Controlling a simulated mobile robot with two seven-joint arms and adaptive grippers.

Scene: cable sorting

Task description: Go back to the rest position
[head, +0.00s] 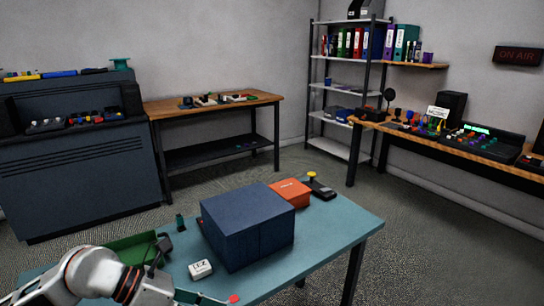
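My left arm comes in at the bottom left over the near end of the teal table (340,225). Its gripper (165,288) is partly cut off by the bottom edge, and I cannot make out whether its fingers are open or shut. A thin pale piece with a red end (233,299) shows at the bottom edge beside it; I cannot tell whether it is held. A dark piece with a black cord (160,250) shows just above the arm. My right gripper is not in view.
A large dark blue box (245,230) stands mid-table, with an orange box (290,193) and a black device with a yellow knob (319,187) behind it. A white labelled block (200,269) lies in front. A green tray (130,246) is partly behind my arm. The table's right end is clear.

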